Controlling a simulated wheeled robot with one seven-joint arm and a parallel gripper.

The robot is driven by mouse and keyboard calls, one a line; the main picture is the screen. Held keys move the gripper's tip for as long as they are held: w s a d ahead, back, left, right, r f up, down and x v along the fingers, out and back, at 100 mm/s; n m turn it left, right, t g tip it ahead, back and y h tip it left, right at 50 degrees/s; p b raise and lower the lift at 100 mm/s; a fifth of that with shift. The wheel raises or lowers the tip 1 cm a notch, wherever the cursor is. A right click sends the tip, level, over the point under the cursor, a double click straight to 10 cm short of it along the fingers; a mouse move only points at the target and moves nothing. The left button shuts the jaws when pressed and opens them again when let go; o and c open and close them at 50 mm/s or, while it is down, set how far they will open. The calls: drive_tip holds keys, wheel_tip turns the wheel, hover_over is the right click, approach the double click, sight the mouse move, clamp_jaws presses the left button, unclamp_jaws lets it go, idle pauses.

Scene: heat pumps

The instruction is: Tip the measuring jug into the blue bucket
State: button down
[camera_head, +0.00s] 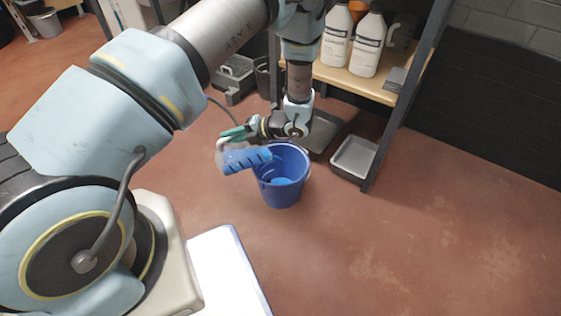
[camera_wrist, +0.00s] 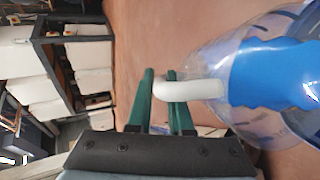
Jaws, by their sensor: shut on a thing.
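The blue bucket (camera_head: 268,192) stands on the floor and holds some bright blue liquid. The clear measuring jug (camera_head: 228,163) is tilted onto its side above the bucket's left rim, with its mouth toward the bucket and blue liquid inside. In the wrist view, the jug (camera_wrist: 215,62) fills the right side, with blue liquid showing through its wall. My gripper (camera_head: 230,134) is shut on the jug's white handle (camera_wrist: 190,88), which sits between the green fingers (camera_wrist: 160,95). Whether liquid is running out cannot be told.
A shelf unit (camera_head: 330,80) with white bottles (camera_head: 368,45) stands behind the bucket. A grey tray (camera_head: 354,157) lies on the floor beside its leg, and a dark toolbox (camera_head: 233,75) stands at the back. The floor to the right is clear.

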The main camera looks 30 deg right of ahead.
drive_tip(key=shift+s+d+r+y+b, duration=0.1)
drive_tip(key=shift+d+y+b, duration=0.25)
drive_tip(key=shift+b, duration=0.35)
idle(1.2)
drive_tip(key=shift+s+d+r+m+t+y+b, duration=0.15)
drive_tip(key=shift+d+r+t+y, duration=0.1)
drive_tip(key=shift+d, duration=0.35)
drive_tip(key=shift+s+d+r+m+t+y+b, duration=0.15)
drive_tip(key=shift+s+d+r+y, duration=0.1)
drive_tip(key=shift+d, duration=0.3)
drive_tip(key=shift+s+d+r+m+t+y+b, duration=0.15)
drive_tip(key=shift+d+r+t, duration=0.1)
drive_tip(key=shift+d, duration=0.35)
idle(1.8)
drive_tip(key=shift+s+d+r+t+y+b, duration=0.2)
drive_tip(key=shift+d+r+y+b, duration=0.15)
drive_tip(key=shift+d, duration=0.15)
drive_tip(key=shift+s+d+r+t+y+b, duration=0.1)
drive_tip(key=shift+d+r+t+y+b, duration=0.1)
drive_tip(key=shift+d+y, duration=0.2)
idle(1.6)
